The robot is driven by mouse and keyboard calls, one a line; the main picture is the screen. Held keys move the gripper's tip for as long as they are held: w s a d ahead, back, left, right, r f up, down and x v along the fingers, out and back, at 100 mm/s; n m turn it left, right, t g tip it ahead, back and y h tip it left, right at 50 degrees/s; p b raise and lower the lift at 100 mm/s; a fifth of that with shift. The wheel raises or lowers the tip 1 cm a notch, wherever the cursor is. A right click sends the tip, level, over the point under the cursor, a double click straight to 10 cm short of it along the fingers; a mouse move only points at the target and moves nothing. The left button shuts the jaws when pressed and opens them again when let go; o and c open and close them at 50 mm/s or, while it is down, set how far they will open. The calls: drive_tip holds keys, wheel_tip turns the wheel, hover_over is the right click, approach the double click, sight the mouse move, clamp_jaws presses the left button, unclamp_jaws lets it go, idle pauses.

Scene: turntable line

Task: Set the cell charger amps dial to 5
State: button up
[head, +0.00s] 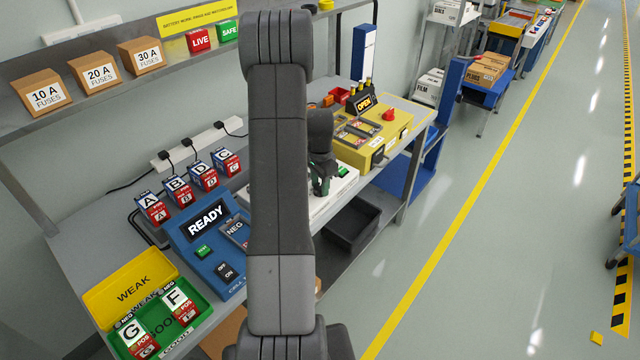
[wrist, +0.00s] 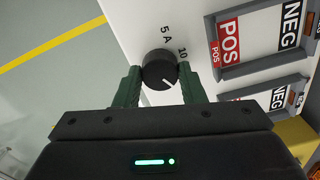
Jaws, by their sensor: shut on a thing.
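The amps dial (wrist: 158,68) is a round black knob on the white charger panel (wrist: 145,20) in the wrist view. The printed marks "5 A" (wrist: 166,35) and "10" (wrist: 183,53) stand above and to the upper right of it. A short white line on the knob points to the lower right, away from both marks. My gripper (wrist: 158,80) has its green fingers shut on the knob, one on each side. In the head view my gripper (head: 322,182) is at the white charger (head: 345,182), partly behind my arm; the dial is hidden there.
Slots marked POS and NEG (wrist: 258,38) lie right of the dial. In the head view a blue READY unit (head: 200,250) stands nearer, a yellow OPEN unit (head: 375,150) beyond. A dark bin (head: 353,222) sits under the bench edge.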

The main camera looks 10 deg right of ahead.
drive_tip(key=shift+f+n, duration=0.1)
drive_tip(key=shift+n, duration=0.2)
drive_tip(key=n+b, duration=0.3)
drive_tip(key=n, duration=0.1)
drive_tip(key=shift+n, duration=0.3)
drive_tip(key=n+b, duration=0.2)
drive_tip(key=n, duration=0.4)
drive_tip(key=shift+n, duration=0.3)
drive_tip(key=n+b, duration=0.1)
drive_tip(key=n, duration=0.5)
drive_tip(key=shift+b, duration=0.4)
drive_tip(key=n, duration=0.5)
drive_tip(key=shift+n+b, duration=0.3)
drive_tip(key=shift+n, duration=0.1)
drive_tip(key=o, duration=1)
